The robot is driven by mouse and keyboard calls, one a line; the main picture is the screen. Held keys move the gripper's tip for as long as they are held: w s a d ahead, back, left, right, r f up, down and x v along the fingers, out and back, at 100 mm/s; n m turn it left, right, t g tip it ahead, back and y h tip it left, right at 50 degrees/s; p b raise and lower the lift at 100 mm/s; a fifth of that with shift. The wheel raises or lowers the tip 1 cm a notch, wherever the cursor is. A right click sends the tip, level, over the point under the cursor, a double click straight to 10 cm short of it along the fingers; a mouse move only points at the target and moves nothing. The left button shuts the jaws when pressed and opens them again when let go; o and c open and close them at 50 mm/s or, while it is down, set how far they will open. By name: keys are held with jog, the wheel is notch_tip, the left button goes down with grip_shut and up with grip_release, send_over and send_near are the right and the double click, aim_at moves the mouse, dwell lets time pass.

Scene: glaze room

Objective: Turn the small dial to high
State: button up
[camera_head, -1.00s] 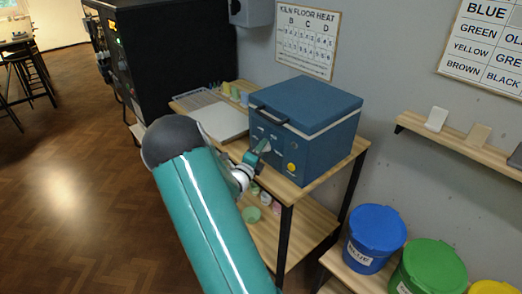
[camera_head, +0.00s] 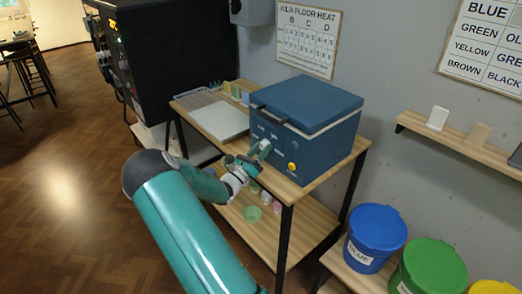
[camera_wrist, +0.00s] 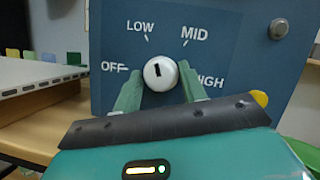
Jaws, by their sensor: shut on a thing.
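The small dial (camera_wrist: 160,73) is a white round knob with a short black mark, on the blue front of the kiln (camera_head: 310,115). The labels OFF, LOW, MID and HIGH stand around it. The black mark stands nearly upright, roughly toward the gap between LOW and MID. My gripper (camera_wrist: 160,88) has its two green fingers on either side of the dial, shut on it.
A yellow round button (camera_head: 292,166) sits on the kiln front at lower right. A grey round fitting (camera_wrist: 279,28) is at upper right of the panel. A pale flat slab (camera_head: 220,120) lies left of the kiln on the wooden table (camera_head: 312,182). Lidded buckets stand at right.

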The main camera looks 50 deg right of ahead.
jog(key=m+g, duration=0.1)
jog(key=m, duration=0.2)
jog(key=m+g, duration=0.2)
jog(key=m, duration=0.1)
jog(key=m+g, duration=0.2)
jog(key=m, duration=0.1)
jog(key=shift+w+m+y, duration=0.25)
jog(key=shift+m+y, duration=0.05)
jog(key=shift+y, duration=0.1)
jog(key=m+g+y, duration=0.1)
jog(key=m, duration=0.2)
jog(key=m+g+y, duration=0.1)
jog(key=m, duration=0.2)
jog(key=m+g, duration=0.1)
jog(key=m, duration=0.1)
jog(key=shift+w+d+r+m+y, duration=0.1)
jog(key=shift+m+y, duration=0.3)
jog(key=m+y, duration=0.1)
jog(key=m, duration=0.1)
jog(key=m+g+y, duration=0.1)
jog(key=m, duration=0.2)
jog(key=shift+r, duration=0.1)
jog(key=shift+r+m+t+y, duration=0.15)
jog(key=shift+m+y, duration=0.3)
jog(key=shift+m, duration=0.8)
jog(key=shift+f+m+t+y, duration=0.15)
jog(key=shift+m+y, duration=0.3)
jog(key=shift+m, duration=0.8)
jog(key=shift+r, duration=0.1)
jog(key=o, duration=0.8)
